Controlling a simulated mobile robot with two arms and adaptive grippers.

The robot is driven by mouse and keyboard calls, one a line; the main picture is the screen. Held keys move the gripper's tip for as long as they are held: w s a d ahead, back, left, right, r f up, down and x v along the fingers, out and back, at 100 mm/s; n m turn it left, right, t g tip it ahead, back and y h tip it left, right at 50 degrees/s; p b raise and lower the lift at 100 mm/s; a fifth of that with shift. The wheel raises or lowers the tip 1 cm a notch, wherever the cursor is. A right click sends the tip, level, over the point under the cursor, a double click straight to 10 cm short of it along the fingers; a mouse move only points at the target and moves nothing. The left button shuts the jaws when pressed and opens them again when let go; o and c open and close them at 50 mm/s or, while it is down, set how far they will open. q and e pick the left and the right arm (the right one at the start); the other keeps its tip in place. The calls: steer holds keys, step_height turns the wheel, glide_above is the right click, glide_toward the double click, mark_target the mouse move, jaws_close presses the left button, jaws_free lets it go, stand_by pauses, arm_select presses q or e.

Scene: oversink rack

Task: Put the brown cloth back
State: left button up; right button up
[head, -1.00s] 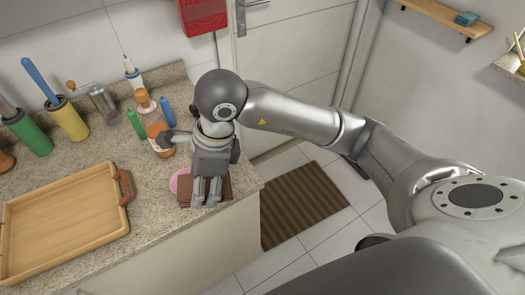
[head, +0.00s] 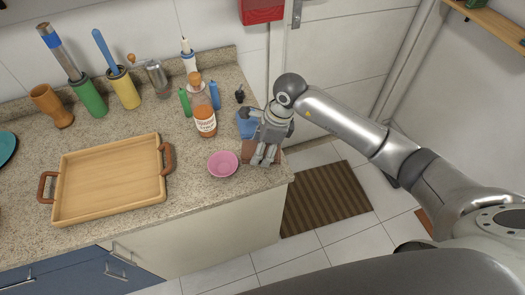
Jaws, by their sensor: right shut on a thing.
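The brown cloth (head: 247,151) is at the right end of the granite counter, near its front corner. It is mostly hidden under my right gripper (head: 263,160), and parts of it show on both sides of the fingers. The right gripper points down and is shut on the cloth. I cannot tell whether the cloth lies on the counter or is slightly above it. My left gripper is not in view.
A pink bowl (head: 223,163) stands just left of the gripper. A blue object (head: 247,125), partly hidden, and an orange-capped bottle (head: 204,115) stand behind. A wooden tray (head: 62,208) fills the counter's left. A striped mat (head: 325,197) lies on the floor.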

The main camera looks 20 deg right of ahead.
mark_target(263, 155)
step_height(263, 155, down, 3)
steer(key=shift+w+d+r+p, duration=0.1)
steer(key=shift+w+d+p, duration=0.05)
steer(key=shift+p, duration=0.9)
steer(key=shift+f, duration=0.4)
steer(key=shift+f, duration=0.2)
steer(key=o, duration=1)
steer(key=shift+r, duration=0.1)
